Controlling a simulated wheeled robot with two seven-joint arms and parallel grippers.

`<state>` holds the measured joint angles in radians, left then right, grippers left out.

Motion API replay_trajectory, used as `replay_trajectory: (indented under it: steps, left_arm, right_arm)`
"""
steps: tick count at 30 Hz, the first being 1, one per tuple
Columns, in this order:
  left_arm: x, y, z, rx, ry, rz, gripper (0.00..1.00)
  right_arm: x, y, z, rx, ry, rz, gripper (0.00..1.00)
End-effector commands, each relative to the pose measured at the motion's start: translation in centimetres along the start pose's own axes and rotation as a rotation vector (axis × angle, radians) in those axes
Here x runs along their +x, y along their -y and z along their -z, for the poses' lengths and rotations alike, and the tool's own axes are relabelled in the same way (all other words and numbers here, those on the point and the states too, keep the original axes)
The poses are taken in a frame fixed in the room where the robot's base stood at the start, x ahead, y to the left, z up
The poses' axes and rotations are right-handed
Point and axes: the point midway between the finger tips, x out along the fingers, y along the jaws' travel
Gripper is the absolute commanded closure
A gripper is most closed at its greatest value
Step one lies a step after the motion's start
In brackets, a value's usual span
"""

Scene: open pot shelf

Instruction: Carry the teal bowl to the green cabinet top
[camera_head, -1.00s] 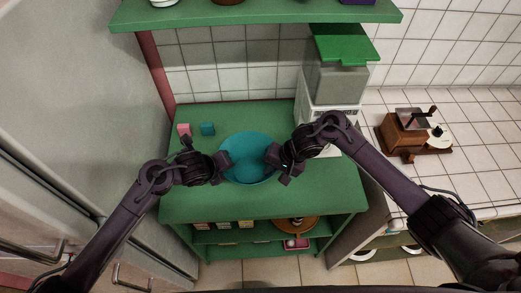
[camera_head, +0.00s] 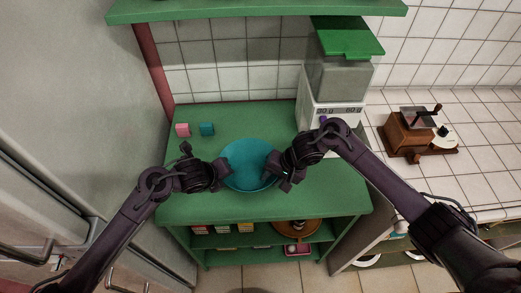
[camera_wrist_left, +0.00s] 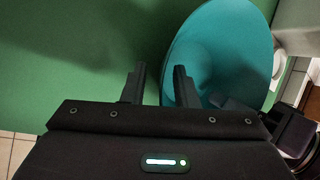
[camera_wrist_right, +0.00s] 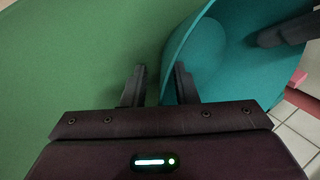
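The teal bowl (camera_head: 250,164) is between my two grippers, over the front part of the green cabinet top (camera_head: 300,204). I cannot tell whether its base touches the surface. My left gripper (camera_head: 222,171) is at its left rim, and my right gripper (camera_head: 276,166) is at its right rim. In the left wrist view the bowl (camera_wrist_left: 222,45) has its wall between the fingers (camera_wrist_left: 160,72). In the right wrist view the bowl (camera_wrist_right: 215,60) likewise has its rim between the fingers (camera_wrist_right: 160,70).
A wooden grinder (camera_head: 410,132) is on the tiled counter. A green shelf (camera_head: 260,10) hangs above.

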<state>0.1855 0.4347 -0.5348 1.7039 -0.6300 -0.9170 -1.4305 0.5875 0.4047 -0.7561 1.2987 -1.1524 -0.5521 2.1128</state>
Motion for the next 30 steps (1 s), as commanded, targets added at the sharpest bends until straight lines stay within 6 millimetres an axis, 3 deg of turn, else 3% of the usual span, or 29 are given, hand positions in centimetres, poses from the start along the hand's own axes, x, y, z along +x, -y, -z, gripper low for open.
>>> replay_trajectory:
  steps: [5,18,24,30]
  left_arm:
    - [-1.2,0.1,0.0,0.001,-0.001,0.004,0.73]
    - [-9.6,0.1,-0.1,0.002,0.003,0.002,0.73]
    - [-11.4,0.1,-0.1,0.0,0.001,0.001,0.73]
    - [-12.0,-0.1,-0.1,-0.002,0.001,-0.002,0.73]
  right_arm:
    - [0.0,0.1,-0.1,-0.001,0.001,0.002,0.74]
    - [0.0,0.2,-0.1,-0.002,0.001,0.004,0.74]
    - [0.0,0.2,-0.1,-0.002,0.001,0.004,0.74]
    - [-0.5,0.2,-0.1,-0.003,0.001,0.005,0.74]
